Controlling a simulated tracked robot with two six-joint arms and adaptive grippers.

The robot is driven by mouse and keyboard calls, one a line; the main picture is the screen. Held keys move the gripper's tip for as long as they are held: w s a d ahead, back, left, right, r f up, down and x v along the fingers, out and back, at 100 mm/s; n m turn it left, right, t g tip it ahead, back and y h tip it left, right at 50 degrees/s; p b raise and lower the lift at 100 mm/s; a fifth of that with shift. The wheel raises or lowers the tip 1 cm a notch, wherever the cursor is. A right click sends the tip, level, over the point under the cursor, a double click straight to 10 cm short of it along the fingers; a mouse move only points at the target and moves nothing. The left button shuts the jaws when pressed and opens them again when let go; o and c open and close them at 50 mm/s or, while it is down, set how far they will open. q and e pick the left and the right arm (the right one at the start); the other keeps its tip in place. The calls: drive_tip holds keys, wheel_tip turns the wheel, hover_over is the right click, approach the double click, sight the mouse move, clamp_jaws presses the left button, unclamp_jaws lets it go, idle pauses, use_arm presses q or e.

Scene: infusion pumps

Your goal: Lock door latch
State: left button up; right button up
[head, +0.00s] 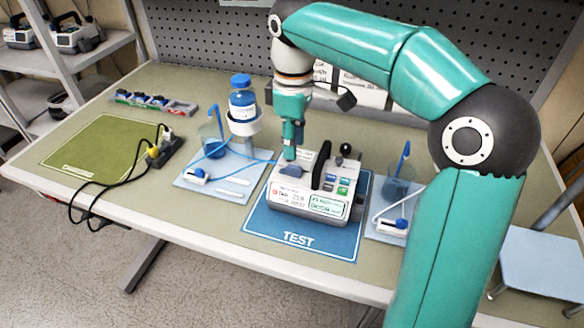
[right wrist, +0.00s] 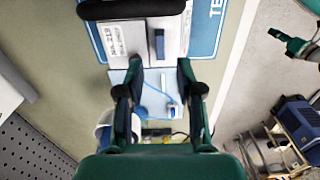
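The infusion pump (head: 310,190) stands on the blue TEST mat (head: 262,222), with a black handle and coloured buttons on its top. My right gripper (head: 290,152) points down at the pump's left rear part in the head view. In the right wrist view my right gripper (right wrist: 160,70) has its fingertips apart with nothing between them, close to the pump's edge. A dark blue bar (right wrist: 160,44), which looks like the door latch, lies on the pump's pale face just ahead of the fingertips. I cannot tell whether they touch the pump.
A tray (head: 232,165) with a bottle, cup and blue tubing stands left of the pump. Another tray (head: 385,226) stands close on its right. A teal and black part (right wrist: 298,46), seemingly my left arm, shows over the floor. The green mat (head: 100,142) is largely clear.

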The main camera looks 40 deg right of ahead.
sight(294, 167)
wheel_tip(294, 167, down, 6)
drive_tip(key=shift+f+b, duration=0.1)
drive_tip(key=shift+b, duration=0.25)
drive_tip(key=shift+s, duration=0.1)
